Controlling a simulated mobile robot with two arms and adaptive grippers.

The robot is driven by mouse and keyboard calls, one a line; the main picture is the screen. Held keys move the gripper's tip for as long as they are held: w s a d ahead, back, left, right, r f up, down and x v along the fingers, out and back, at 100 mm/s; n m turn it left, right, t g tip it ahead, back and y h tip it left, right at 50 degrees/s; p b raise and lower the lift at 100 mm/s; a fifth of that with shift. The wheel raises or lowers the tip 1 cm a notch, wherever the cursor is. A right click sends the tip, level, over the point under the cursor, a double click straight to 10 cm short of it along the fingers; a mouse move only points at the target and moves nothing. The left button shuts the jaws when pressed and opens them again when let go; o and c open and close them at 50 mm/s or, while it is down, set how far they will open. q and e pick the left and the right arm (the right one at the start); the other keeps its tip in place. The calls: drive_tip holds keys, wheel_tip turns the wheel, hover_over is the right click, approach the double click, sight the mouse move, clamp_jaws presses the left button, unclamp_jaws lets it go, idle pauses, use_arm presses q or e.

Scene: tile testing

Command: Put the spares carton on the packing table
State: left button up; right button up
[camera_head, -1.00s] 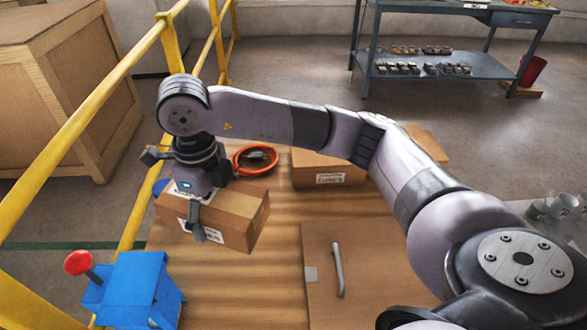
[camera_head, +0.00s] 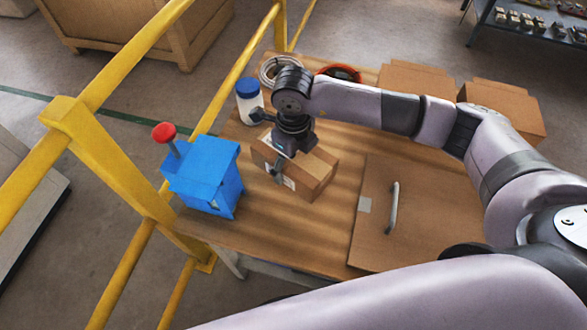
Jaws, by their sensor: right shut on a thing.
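My right gripper (camera_head: 281,157) reaches in from the right and is shut on a brown carton (camera_head: 316,174) with a white label. The carton is at the left part of the wooden table (camera_head: 265,232), just right of the blue box. Whether its underside touches the tabletop or hangs slightly above it, I cannot tell. No name is readable on its label, so I cannot confirm it as the spares carton. My left gripper is not in view.
A blue box (camera_head: 215,180) with a red knob stands at the table's left edge. Behind are a blue-lidded jar (camera_head: 249,105), a cable coil and two cartons (camera_head: 415,80) (camera_head: 508,108). A flat brown panel with a handle (camera_head: 393,208) lies right. A yellow rail (camera_head: 110,165) runs along the left.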

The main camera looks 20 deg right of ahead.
drive_tip(key=shift+f, duration=2.05)
drive_tip(key=shift+f, duration=0.15)
drive_tip(key=o, duration=1.5)
drive_tip(key=shift+o, duration=0.2)
wheel_tip(320, 180, up, 12)
drive_tip(key=shift+s+r+b, duration=0.1)
drive_tip(key=shift+r+b, duration=0.05)
drive_tip(key=shift+b, duration=0.25)
